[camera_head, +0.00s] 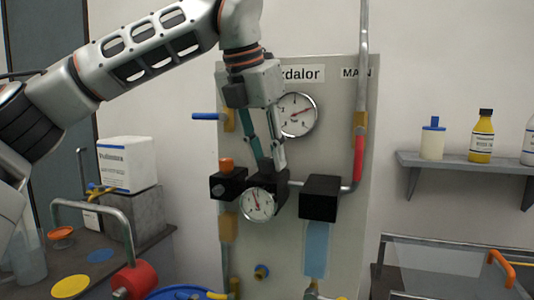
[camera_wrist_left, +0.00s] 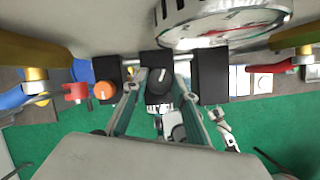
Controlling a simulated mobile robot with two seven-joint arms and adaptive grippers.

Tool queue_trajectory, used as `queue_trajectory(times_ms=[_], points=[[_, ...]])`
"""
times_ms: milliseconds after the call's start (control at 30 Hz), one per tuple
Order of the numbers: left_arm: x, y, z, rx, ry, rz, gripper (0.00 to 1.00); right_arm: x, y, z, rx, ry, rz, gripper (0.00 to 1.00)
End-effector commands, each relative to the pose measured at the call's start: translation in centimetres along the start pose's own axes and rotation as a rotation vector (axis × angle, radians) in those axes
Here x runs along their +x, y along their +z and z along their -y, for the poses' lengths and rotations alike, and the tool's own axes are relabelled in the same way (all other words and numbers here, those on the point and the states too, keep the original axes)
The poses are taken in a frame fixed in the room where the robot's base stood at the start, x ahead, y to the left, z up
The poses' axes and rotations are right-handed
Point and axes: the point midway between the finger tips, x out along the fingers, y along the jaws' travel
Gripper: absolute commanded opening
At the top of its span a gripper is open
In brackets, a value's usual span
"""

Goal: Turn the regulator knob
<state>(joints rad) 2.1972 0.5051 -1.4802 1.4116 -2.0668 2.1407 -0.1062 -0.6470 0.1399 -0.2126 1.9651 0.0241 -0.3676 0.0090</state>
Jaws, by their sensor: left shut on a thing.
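The regulator knob (camera_wrist_left: 160,82) is black with a white pointer line and shows in the left wrist view on a black block. In the head view it sits at the middle black regulator body (camera_head: 269,187), largely hidden by my fingers. My left gripper (camera_head: 270,165) comes down from above, with one finger on each side of the knob. It is shut on the knob, as the fingers (camera_wrist_left: 158,90) in the left wrist view also suggest. A small round gauge (camera_head: 258,205) is on the front of the regulator body. My right gripper is not in view.
A larger gauge (camera_head: 298,115) sits on the panel (camera_head: 345,110) close behind my gripper. A red-sleeved pipe (camera_head: 358,155) runs down at right.

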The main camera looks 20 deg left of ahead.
Motion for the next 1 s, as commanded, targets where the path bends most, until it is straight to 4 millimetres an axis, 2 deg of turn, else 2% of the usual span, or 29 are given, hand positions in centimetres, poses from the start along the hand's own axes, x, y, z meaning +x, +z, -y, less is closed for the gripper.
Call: queue_trajectory(times_ms=[500, 833, 867, 900, 1000], points=[[-0.1, 0.1, 0.2, -0.306, 0.129, -0.009, 0.06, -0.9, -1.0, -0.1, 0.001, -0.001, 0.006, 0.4], [-0.1, 0.1, 0.2, -0.323, 0.133, -0.008, 0.06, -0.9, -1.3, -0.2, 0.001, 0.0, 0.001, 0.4], [-0.1, 0.1, 0.2, -0.322, 0.133, -0.008, 0.32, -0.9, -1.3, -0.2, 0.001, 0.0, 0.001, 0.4], [-0.1, 0.1, 0.2, -0.322, 0.133, -0.008, 0.42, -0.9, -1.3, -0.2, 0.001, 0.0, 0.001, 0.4], [-0.1, 0.1, 0.2, -0.322, 0.133, -0.008, 0.44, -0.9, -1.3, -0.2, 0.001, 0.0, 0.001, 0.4]])
